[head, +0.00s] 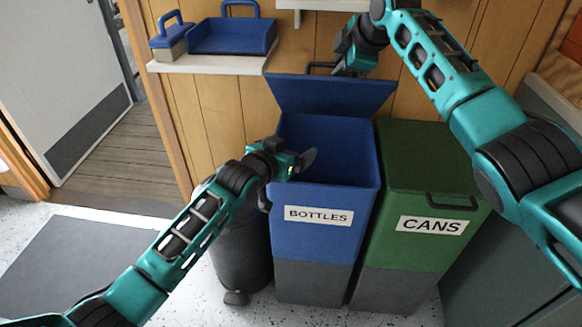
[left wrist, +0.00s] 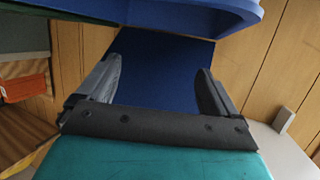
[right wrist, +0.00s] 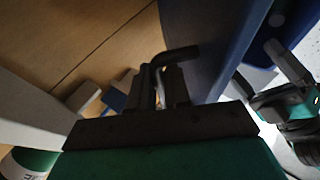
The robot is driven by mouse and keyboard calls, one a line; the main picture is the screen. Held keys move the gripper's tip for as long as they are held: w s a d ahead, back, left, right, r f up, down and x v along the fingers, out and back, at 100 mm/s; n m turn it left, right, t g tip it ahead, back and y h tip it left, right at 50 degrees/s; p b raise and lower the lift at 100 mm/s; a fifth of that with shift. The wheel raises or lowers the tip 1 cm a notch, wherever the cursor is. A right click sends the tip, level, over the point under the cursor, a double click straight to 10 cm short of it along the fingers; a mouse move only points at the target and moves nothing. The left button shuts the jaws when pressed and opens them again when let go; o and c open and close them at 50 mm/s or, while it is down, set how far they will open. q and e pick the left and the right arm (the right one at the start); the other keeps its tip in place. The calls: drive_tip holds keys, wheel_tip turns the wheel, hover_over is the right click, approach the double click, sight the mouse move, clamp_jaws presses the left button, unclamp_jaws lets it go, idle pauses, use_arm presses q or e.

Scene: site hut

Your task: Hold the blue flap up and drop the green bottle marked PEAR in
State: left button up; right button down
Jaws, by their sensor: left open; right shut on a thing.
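The blue bin (head: 325,249) labelled BOTTLES stands with its blue flap (head: 330,96) raised and its mouth open. My right gripper (head: 341,70) is shut on the flap's black handle (right wrist: 180,53), at the flap's upper edge. My left gripper (head: 305,160) is open and empty at the left side of the bin's mouth, below the flap. Only blue surface shows between its fingers in the left wrist view. I cannot make out a green bottle marked PEAR. The bottom of the bin is hidden. A green and white labelled object (right wrist: 28,162) is cut off in the right wrist view; its label is unreadable.
A green bin (head: 428,165) labelled CANS stands close on the right, its lid shut. A dark grey bin (head: 241,250) stands on the left.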

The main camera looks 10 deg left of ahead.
idle(0.3)
use_arm(q)
drive_tip(key=s+a+r, duration=0.2)
drive_tip(key=s+a, duration=0.8)
idle(0.4)
